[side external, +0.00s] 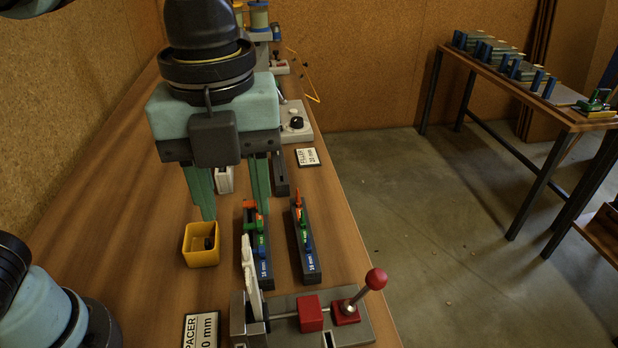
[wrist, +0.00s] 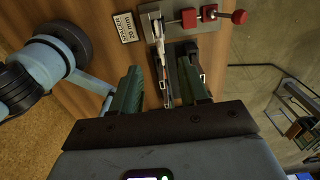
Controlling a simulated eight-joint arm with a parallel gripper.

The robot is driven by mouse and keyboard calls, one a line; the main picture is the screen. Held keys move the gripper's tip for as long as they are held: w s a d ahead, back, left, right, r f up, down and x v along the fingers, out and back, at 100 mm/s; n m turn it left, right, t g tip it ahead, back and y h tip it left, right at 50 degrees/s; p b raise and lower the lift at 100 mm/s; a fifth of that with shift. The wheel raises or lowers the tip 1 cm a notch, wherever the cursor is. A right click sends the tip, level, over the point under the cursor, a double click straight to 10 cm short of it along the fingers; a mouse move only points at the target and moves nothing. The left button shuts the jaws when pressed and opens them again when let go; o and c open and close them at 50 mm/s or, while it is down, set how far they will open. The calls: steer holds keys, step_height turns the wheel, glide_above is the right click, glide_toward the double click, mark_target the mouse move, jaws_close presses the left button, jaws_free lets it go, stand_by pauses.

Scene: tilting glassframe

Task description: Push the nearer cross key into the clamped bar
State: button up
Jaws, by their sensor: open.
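A pale, narrow bar (side external: 250,264) stands in the grey clamp fixture (side external: 357,329) at the front of the bench. It also shows in the wrist view (wrist: 160,48), ahead of my fingers. My gripper (side external: 236,215) is open, with two green fingers pointing down and nothing visible between them. In the side view it is behind the bar, and the fingers do not appear to touch it. The left finger shows just behind a yellow bin, the right one over a dark holder. The wrist view shows the open fingers (wrist: 162,78) too. I cannot make out the cross keys clearly.
Two dark holders marked 16 mm, left (side external: 265,267) and right (side external: 309,264), carry orange, green and blue parts. The yellow bin (side external: 202,258) holds a small dark piece. A red-knobbed lever (side external: 375,279) rises from the fixture. A spacer sign (side external: 201,331) lies in front.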

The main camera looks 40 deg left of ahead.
steer(key=shift+r, duration=1.35)
